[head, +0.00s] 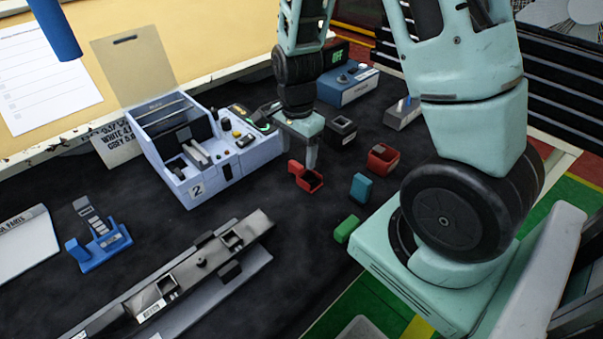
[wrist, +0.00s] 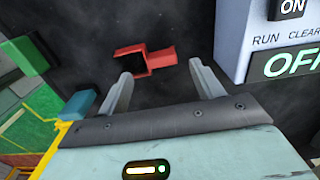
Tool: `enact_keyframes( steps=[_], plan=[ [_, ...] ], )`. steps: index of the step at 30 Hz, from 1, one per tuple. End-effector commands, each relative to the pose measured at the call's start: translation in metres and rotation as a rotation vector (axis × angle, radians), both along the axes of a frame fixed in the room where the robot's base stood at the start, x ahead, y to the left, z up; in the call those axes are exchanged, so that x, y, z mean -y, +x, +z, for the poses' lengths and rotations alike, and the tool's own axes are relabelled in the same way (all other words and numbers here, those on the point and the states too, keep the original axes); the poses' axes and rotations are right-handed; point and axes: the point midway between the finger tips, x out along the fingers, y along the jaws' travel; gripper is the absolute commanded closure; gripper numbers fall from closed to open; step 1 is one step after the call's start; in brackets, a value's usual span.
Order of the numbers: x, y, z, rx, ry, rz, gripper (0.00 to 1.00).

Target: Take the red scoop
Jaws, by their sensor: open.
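The red scoop (head: 309,180) lies on the dark mat, with a square open cup and a short handle. In the wrist view the scoop (wrist: 163,60) lies just beyond my fingertips, its handle pointing right and its dark cup on the left. My gripper (head: 306,160) points down close to the scoop in the head view, and one finger overlaps it there. In the wrist view my gripper (wrist: 160,80) is open, with nothing between its fingers. I cannot tell the exact height of the fingertips above the mat.
A grey-blue machine (head: 196,183) marked 2 stands left of the scoop. A red bin (head: 382,158), a black box (head: 341,132), a teal block (head: 361,187) and a green block (head: 347,228) stand to the right. Dark mat around the scoop is clear.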

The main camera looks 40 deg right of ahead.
Motion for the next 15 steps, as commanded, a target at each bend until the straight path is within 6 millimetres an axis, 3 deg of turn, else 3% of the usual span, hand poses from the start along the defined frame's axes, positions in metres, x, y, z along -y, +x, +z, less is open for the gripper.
enact_keyframes(
  steps=[9, 15],
  plan=[
    [-0.002, 0.001, -0.04, -0.004, 0.001, -0.002, 0.34],
    [-0.003, 0.002, -0.047, -0.001, 0.001, -0.001, 0.34]
  ],
)
